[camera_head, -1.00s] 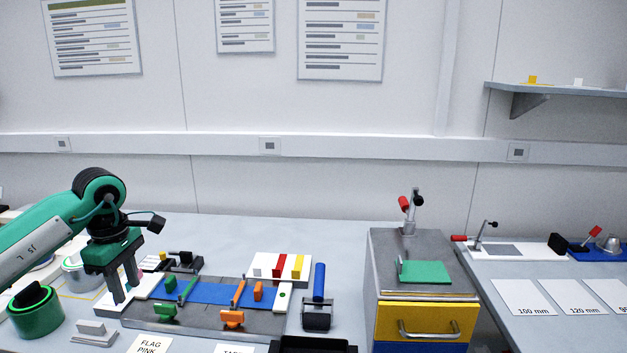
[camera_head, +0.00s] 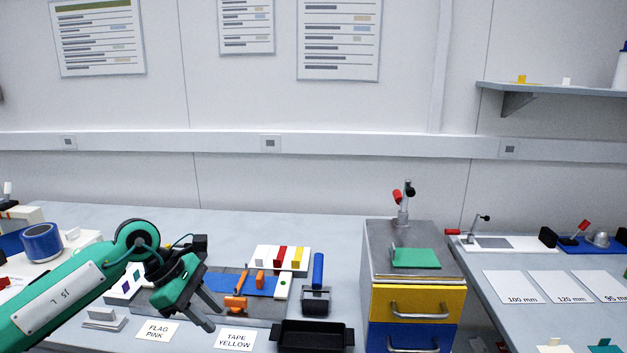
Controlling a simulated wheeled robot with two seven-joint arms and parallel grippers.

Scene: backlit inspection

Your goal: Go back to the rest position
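My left gripper (camera_head: 214,317) reaches in from the left on its green and grey arm. It is tilted, with its fingers pointing down and to the right. The two dark fingers stand apart, with nothing seen between them. They appear in front of the grey fixture plate (camera_head: 262,309) with its blue strip (camera_head: 246,285), above the label cards; whether they touch anything is unclear. The arm hides the left part of the fixture. I cannot make out my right gripper.
Cards reading FLAG PINK (camera_head: 158,331) and TAPE YELLOW (camera_head: 235,340) lie in front. A black tray (camera_head: 313,347), a blue-handled roller (camera_head: 317,275) and a drawer unit (camera_head: 417,304) are to the right. A blue roll (camera_head: 42,243) stands at left. The back of the bench is mostly clear.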

